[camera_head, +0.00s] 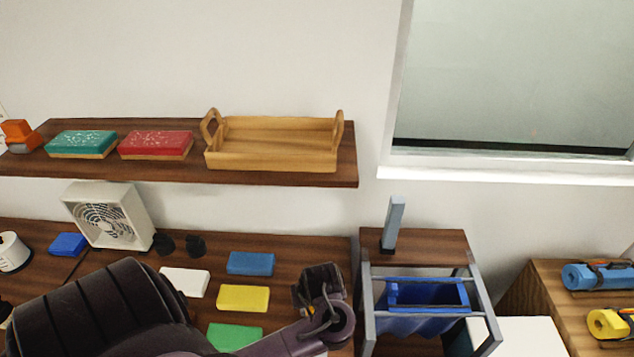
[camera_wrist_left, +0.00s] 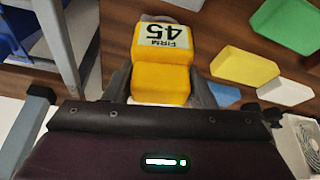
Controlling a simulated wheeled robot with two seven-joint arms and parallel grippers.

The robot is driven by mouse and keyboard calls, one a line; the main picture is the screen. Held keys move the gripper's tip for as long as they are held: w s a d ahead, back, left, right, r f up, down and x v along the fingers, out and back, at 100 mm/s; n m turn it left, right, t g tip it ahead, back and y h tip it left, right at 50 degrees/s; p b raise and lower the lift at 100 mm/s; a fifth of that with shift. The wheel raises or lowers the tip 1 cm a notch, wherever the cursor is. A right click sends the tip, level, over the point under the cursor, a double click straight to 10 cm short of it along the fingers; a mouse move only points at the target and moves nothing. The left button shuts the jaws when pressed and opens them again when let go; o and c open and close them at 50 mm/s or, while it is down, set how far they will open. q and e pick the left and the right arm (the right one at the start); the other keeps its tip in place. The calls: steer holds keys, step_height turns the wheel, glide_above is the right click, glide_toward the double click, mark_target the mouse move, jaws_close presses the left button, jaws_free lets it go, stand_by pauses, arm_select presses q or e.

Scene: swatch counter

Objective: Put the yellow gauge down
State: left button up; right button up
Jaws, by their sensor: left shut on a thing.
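The yellow gauge (camera_wrist_left: 162,62) is a block with a white label reading "FIRM 45". My left gripper (camera_wrist_left: 161,85) is shut on it, with one finger at each side. In the head view my left gripper (camera_head: 320,285) is over the right part of the brown counter, and a small yellow part of the gauge (camera_head: 303,296) shows; the rest is hidden by the gripper. I cannot tell whether the gauge touches the counter. My right gripper is not in view.
Blue (camera_head: 250,263), yellow (camera_head: 243,298), green (camera_head: 234,336) and white (camera_head: 184,282) blocks lie left of my left gripper. A metal-framed stand (camera_head: 368,310) with a blue bin (camera_head: 430,295) is at right. A white fan (camera_head: 108,217) stands at back left. A shelf (camera_head: 347,165) holds a wooden tray (camera_head: 270,160).

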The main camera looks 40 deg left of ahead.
arm_select(q)
steer(key=shift+s+f+n, duration=0.1)
steer(key=shift+s+n, duration=0.2)
steer(key=shift+s, duration=0.2)
steer(key=shift+a+f, duration=0.1)
steer(key=shift+f, duration=0.1)
steer(key=w+a+b, duration=0.8)
steer(key=w+a, duration=0.4)
steer(key=w, duration=0.2)
steer(key=f+b, duration=0.1)
steer(key=f, duration=0.1)
steer(key=f+b, duration=0.1)
steer(key=f, duration=0.1)
steer(key=f+b, duration=0.1)
steer(key=f, duration=0.1)
steer(key=shift+w+f, duration=0.25)
steer(key=shift+f, duration=0.1)
steer(key=shift+w+a+f, duration=0.15)
steer(key=shift+a, duration=0.1)
steer(key=shift+f, duration=0.1)
steer(key=o, duration=0.9)
